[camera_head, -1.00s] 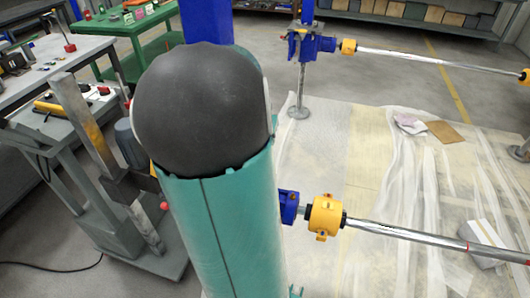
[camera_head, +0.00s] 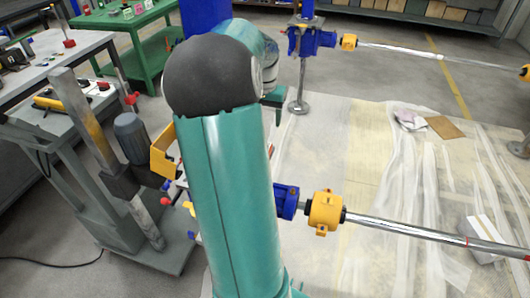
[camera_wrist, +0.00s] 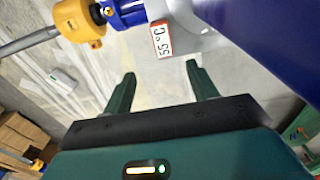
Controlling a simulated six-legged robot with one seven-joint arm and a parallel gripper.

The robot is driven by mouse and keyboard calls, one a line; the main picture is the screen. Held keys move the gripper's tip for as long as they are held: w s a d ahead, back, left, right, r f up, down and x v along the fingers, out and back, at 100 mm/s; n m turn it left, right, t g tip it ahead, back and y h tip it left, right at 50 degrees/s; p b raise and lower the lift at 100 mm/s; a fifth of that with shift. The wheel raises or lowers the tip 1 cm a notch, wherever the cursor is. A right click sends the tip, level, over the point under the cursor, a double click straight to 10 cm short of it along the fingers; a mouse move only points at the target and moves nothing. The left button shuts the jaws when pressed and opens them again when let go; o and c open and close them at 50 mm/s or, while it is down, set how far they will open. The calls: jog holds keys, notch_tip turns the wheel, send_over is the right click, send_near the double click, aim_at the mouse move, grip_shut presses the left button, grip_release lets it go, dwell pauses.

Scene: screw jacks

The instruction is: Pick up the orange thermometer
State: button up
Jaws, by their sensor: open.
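The orange thermometer (camera_wrist: 161,39) shows in the wrist view as a small orange-rimmed box with a white display and dark digits. It is at the top middle, against a grey rounded part beside the blue jack housing (camera_wrist: 125,12). My gripper (camera_wrist: 161,74) is open and empty, its two green fingers pointing toward the thermometer with a gap between. The thermometer lies beyond the fingertips, roughly in line with the space between them. In the head view I cannot make out the thermometer; my teal arm covers much of the middle.
A yellow coupling (camera_head: 325,211) and a steel shaft (camera_head: 420,235) extend right from the lower jack. A blue column (camera_wrist: 265,45) fills the wrist view's upper right. A grey workbench (camera_head: 75,50) stands left. Plastic sheeting (camera_head: 400,185) covers the floor at right.

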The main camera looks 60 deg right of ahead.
notch_tip(320, 180, down, 14)
jog(key=shift+w+d+r, duration=0.1)
jog(key=shift+w+r, duration=0.05)
jog(key=shift+r, duration=0.05)
dwell(0.5)
jog(key=shift+c, duration=0.2)
jog(key=c, duration=1.2)
jog(key=shift+r, duration=0.15)
